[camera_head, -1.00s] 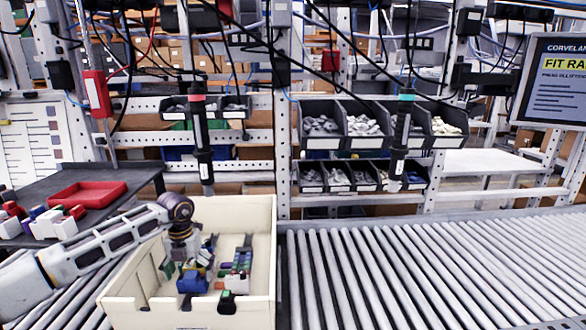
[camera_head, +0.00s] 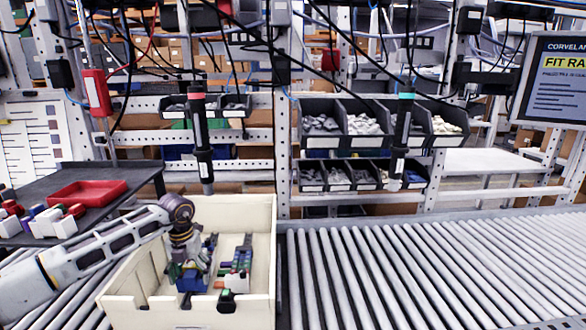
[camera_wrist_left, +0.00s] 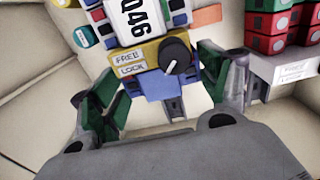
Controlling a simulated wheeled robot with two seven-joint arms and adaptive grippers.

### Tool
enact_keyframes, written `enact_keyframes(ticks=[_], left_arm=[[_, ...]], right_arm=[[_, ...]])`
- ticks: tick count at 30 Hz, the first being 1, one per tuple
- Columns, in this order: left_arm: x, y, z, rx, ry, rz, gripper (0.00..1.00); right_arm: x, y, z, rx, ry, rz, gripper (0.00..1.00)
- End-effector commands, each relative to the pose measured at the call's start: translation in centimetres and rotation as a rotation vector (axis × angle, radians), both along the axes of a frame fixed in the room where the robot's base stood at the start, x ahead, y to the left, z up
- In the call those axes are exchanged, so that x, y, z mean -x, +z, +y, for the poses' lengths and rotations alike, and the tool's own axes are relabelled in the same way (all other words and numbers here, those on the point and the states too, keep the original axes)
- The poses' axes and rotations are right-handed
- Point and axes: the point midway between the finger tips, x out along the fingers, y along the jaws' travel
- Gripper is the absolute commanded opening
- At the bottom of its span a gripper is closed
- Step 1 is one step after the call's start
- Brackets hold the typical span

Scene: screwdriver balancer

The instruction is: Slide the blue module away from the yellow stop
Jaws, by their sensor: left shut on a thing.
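My left gripper (camera_head: 188,270) reaches down into the cream bin. In the left wrist view its green fingers (camera_wrist_left: 155,80) stand on either side of a blue module (camera_wrist_left: 160,87) and are shut on it. The blue module also shows low in the bin in the head view (camera_head: 191,284). A yellow block (camera_wrist_left: 140,57) with a FREE/LOCK label and a black knob (camera_wrist_left: 177,55) lies against the blue part. I cannot tell whether this block is the yellow stop; no other clear stop shows. My right gripper is not in view.
The cream bin (camera_head: 252,212) has walls close around my left gripper. A second rail with red and green blocks (camera_head: 238,262) stands to its right. A red tray (camera_head: 88,194) lies on the dark table at left. The roller conveyor (camera_head: 430,270) at right is clear.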

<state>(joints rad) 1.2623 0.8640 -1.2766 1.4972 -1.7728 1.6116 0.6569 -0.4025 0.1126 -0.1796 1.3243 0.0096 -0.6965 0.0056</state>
Motion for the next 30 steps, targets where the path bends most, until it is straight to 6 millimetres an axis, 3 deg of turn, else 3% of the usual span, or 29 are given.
enact_keyframes(ticks=[30], left_arm=[[2.1,0.0,-0.1,-0.001,0.001,0.002,0.53]], right_arm=[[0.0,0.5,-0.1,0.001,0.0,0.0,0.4]])
